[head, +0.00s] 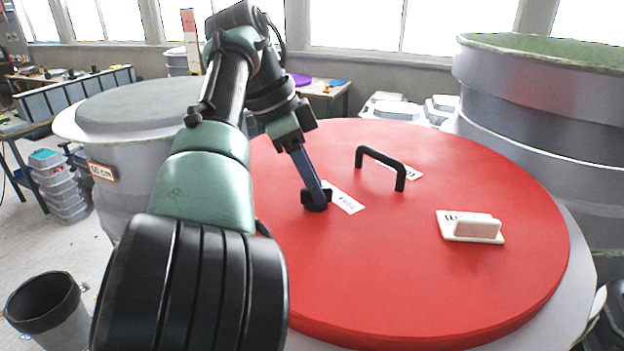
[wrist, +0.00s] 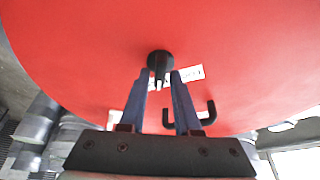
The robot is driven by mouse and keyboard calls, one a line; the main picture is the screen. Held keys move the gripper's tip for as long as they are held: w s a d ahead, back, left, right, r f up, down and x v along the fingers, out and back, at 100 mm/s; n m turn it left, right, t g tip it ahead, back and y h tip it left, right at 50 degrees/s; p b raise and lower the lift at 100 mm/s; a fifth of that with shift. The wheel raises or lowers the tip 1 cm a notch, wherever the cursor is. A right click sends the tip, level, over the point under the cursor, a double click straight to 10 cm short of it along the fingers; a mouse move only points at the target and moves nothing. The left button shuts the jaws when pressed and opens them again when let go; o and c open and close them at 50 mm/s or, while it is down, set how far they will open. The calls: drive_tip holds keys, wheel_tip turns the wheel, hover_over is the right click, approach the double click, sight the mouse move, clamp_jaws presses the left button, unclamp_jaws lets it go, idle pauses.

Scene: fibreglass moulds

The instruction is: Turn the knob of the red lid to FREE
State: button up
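The red lid (head: 370,270) covers a large grey round vessel and fills most of the wrist view (wrist: 70,50). A black knob (head: 316,204) stands on its left half, beside a white label (head: 346,199) whose lettering is too small to read. My gripper (head: 318,190) reaches down to the knob. In the wrist view the blue fingers (wrist: 160,73) are apart, one on each side of the lower part of the black knob (wrist: 160,58), with a narrow gap visible. A white mark shows between the fingers. The knob's setting cannot be told.
A black bar handle (head: 382,160) rises from the lid behind the knob, near another label. A white plate with a raised block (head: 473,228) lies on the lid's right. Tall grey moulds stand at left (head: 115,160) and right (head: 545,110).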

drive_tip(key=shift+o, duration=0.8)
drive_tip(key=shift+n, duration=0.4)
